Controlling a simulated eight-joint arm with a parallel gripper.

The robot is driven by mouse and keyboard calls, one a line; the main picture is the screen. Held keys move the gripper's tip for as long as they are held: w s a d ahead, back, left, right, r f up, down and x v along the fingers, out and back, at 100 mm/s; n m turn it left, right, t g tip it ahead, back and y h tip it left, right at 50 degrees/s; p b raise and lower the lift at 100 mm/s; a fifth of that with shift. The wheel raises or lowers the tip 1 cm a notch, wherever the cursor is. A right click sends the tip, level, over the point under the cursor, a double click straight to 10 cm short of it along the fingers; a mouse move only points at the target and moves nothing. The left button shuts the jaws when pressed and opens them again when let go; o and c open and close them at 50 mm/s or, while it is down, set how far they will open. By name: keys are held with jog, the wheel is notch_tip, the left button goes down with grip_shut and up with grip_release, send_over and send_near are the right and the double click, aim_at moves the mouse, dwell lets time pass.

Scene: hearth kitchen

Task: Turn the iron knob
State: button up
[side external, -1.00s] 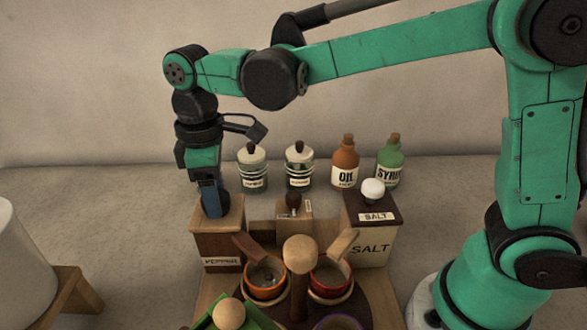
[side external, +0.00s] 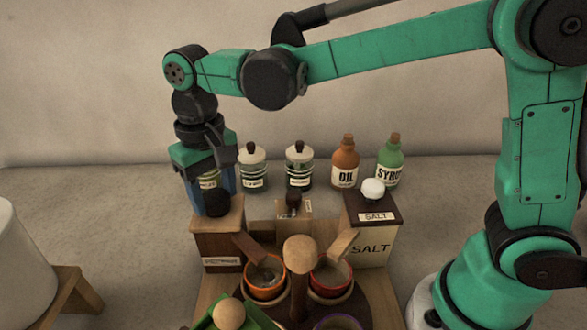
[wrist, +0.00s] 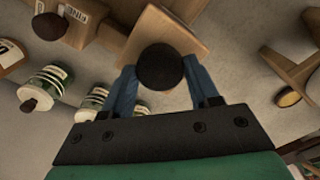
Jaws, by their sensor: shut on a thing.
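The iron knob (side external: 217,204) is a dark round knob on top of the wooden box marked PEPPER (side external: 220,245) at the left of the work area. My gripper (side external: 212,192) points down over this box and is shut on the knob, with its blue fingers on either side. In the wrist view the black knob (wrist: 160,67) sits between the two blue fingers, above the box's wooden top (wrist: 190,40). The fingers hide part of the knob's sides.
The salt box (side external: 370,245) with a white knob stands to the right. Jars (side external: 252,170) and the oil bottle (side external: 344,163) and syrup bottle (side external: 390,162) stand behind. Orange and red pots (side external: 265,290) are in front. A wooden stool (side external: 75,295) is at the left.

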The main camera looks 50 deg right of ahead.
aim_at(216, 195)
jog(key=shift+m, duration=1)
jog(key=o, duration=1.3)
jog(key=shift+r, duration=2.8)
